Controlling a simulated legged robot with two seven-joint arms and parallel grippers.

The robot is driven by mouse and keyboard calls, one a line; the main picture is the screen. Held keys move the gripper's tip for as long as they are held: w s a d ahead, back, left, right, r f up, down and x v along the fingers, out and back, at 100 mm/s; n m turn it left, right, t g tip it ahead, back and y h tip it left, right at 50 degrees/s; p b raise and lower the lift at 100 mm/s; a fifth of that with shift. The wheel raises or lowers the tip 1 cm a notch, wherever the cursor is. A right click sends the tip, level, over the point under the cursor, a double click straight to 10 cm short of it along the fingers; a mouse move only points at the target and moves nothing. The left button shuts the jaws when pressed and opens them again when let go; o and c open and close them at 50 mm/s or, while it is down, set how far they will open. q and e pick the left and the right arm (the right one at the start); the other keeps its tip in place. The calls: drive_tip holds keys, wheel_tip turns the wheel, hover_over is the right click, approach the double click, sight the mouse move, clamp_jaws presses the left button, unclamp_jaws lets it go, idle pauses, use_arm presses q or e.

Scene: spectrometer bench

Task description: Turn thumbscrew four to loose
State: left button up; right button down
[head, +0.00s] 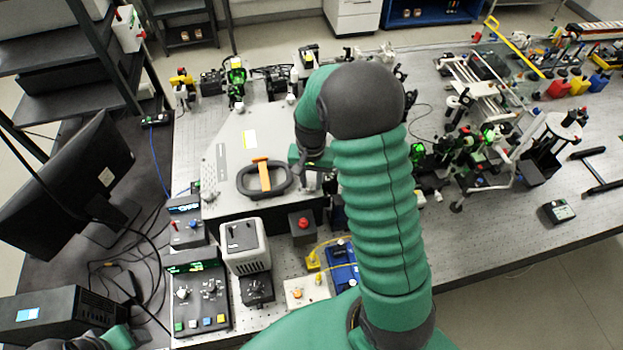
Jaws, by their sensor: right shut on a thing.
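A grey spectrometer cover (222,150) lies on the bench, with a black oval handle (243,190) and an orange bar (263,173) across it. Small light-coloured thumbscrew heads show near its edges, one at the back right (291,98) and one at the front left (209,197). My right gripper (308,186) is at the cover's front right corner, pointing down and shut on a thumbscrew there. That screw is mostly hidden by the gripper, so its number and how far it is turned cannot be read. My left gripper is not in view; only part of that arm shows at the lower left.
A red-button box (302,225), a grey-white unit (243,240) and a control panel (198,297) stand in front of the cover. A monitor (70,185) is at left. Optics (485,150) crowd the right bench. My right arm hides the middle.

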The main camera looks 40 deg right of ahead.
sight(311, 183)
drive_tip(key=shift+s+a+f, duration=0.15)
drive_tip(key=shift+a, duration=0.05)
idle(0.7)
drive_tip(key=c, duration=1.5)
unclamp_jaws()
drive_tip(key=o, duration=0.3)
drive_tip(key=shift+o, duration=0.3)
drive_tip(key=shift+s+a+r, duration=0.1)
drive_tip(key=shift+a+r, duration=0.1)
drive_tip(key=shift+r, duration=0.4)
drive_tip(key=r, duration=0.2)
drive_tip(key=r+b, duration=0.1)
drive_tip(key=r, duration=0.1)
drive_tip(key=r+b, duration=0.1)
drive_tip(key=shift+w+d+r, duration=0.3)
drive_tip(key=shift+d+r, duration=0.05)
drive_tip(key=shift+r, duration=0.05)
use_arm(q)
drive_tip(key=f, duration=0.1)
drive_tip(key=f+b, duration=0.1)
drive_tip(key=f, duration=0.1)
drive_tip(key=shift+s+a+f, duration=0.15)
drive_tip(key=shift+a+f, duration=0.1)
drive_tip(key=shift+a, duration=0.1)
use_arm(e)
wheel_tip(311, 183, up, 10)
drive_tip(key=shift+s+a+r, duration=0.15)
drive_tip(key=shift+s+a, duration=0.05)
drive_tip(key=shift+a, duration=0.25)
drive_tip(key=shift+d, duration=0.1)
